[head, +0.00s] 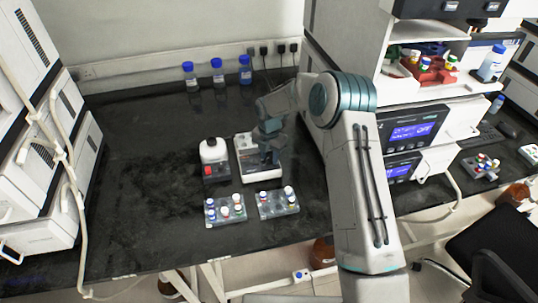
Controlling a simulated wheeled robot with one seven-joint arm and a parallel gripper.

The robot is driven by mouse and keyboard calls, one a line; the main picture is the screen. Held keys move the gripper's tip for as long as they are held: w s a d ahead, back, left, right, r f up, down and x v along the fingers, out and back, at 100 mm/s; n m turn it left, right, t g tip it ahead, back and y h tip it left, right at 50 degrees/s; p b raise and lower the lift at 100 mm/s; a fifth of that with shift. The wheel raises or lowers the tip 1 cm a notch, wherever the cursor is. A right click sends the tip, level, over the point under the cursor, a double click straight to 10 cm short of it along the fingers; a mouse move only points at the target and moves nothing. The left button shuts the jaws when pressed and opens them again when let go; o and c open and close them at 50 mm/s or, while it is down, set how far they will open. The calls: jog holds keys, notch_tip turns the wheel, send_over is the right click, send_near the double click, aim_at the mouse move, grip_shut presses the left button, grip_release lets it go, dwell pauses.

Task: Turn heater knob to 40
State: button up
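A white heater-like device (246,165) with a dark top edge stands on the black bench near the middle of the head view. My gripper (270,158) points down over its right side, close to its front part. The gripper and wrist cover much of the device, and I cannot make out its knob or any dial marking. The fingers are small and dark, so I cannot tell whether they are open, shut or touching the device.
A smaller white and dark unit with a red part (208,171) stands just left of the device. Two vial racks, left (226,216) and right (264,211), sit in front. Blue-capped bottles (217,79) stand at the back. The bench's left side is clear.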

grip_shut()
jog(key=shift+m, duration=0.3)
jog(key=m+b, duration=0.3)
jog(key=m, duration=0.1)
jog(key=m+b, duration=0.3)
jog(key=m, duration=0.3)
jog(key=shift+m, duration=0.4)
jog(key=m+b, duration=0.2)
jog(key=m, duration=0.4)
jog(key=m+b, duration=0.1)
jog(key=m, duration=0.5)
jog(key=shift+r, duration=0.1)
jog(key=shift+m, duration=0.3)
